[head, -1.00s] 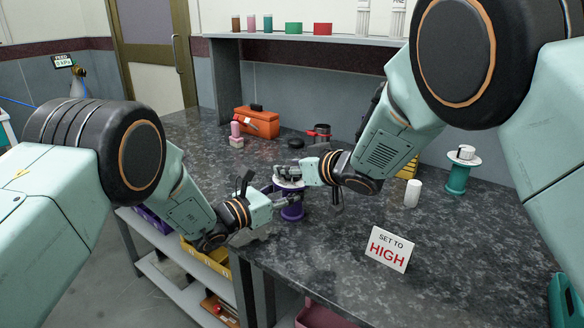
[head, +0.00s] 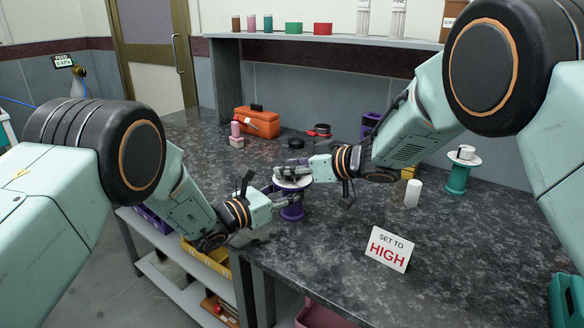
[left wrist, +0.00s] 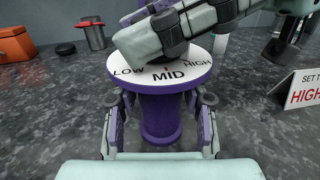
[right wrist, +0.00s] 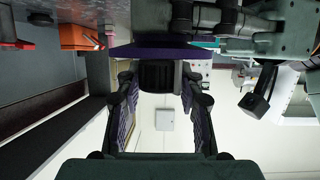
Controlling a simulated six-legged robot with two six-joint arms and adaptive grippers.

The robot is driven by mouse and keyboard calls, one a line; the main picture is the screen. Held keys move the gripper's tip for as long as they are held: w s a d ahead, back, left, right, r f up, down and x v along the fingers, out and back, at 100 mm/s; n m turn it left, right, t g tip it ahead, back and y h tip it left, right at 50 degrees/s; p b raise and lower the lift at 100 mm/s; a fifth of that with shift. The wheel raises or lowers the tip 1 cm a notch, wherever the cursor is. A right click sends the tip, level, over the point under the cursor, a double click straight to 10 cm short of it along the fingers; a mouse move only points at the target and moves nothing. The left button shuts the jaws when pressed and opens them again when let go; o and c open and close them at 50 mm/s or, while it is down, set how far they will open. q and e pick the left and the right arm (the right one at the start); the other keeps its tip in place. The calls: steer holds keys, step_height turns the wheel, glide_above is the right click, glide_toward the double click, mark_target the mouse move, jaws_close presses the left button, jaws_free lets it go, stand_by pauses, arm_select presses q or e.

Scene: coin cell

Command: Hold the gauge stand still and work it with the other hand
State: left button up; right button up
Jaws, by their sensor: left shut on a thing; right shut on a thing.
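The gauge stand (head: 292,213) is a purple spool shape, upright near the bench's front edge. Its white dial (left wrist: 125,82) reads LOW, MID and HIGH from left to right in the left wrist view. My left gripper (head: 284,199) is shut on the purple stem below the dial, with a finger on each side (left wrist: 161,112). My right gripper (head: 290,173) is above the dial, shut on the black ribbed knob (right wrist: 160,76). A sign (head: 388,249) reads SET TO HIGH.
A white cylinder (head: 412,193) and a teal spool (head: 457,178) with a white disc stand to the right. An orange toolbox (head: 257,122), a pink item (head: 235,130) and a black puck (head: 296,143) are behind. The bench around the sign is clear.

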steer(key=o, duration=1.2)
steer(key=v, duration=1.2)
steer(key=shift+s, duration=0.1)
arm_select(q)
steer(key=o, duration=1.4)
